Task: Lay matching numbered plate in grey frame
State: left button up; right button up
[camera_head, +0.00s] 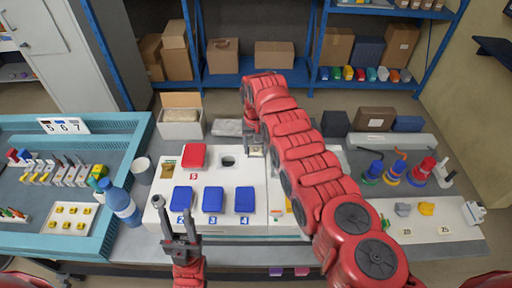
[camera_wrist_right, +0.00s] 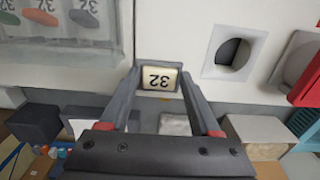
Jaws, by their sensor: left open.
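A small cream plate marked 32 (camera_wrist_right: 160,79) shows upside down in the right wrist view, between the fingertips of my right gripper (camera_wrist_right: 160,84). The fingers touch its two sides and appear closed on it. A dark grey edge surrounds it; I cannot tell whether this is the grey frame. In the head view my right gripper (camera_head: 255,148) is over the far part of the white panel (camera_head: 255,178), and the arm hides part of that panel. My left gripper (camera_head: 180,232) is open and empty at the panel's near left edge.
The panel has blue covers (camera_head: 213,200), a red cover (camera_head: 194,156) and a round hole (camera_head: 228,161). Labels marked 32 (camera_wrist_right: 85,8) are in the wrist view. Coloured ring stacks (camera_head: 420,172) stand right.

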jog(key=shift+o, duration=1.2)
jog(key=shift+f, duration=0.1)
jog(key=shift+d, duration=0.1)
jog(key=shift+w+r, duration=0.1)
jog(key=shift+r, duration=0.3)
notch_tip(320, 180, up, 24)
jog(key=p, duration=0.8)
jog(key=shift+a+f, duration=0.15)
jog(key=shift+a, duration=0.05)
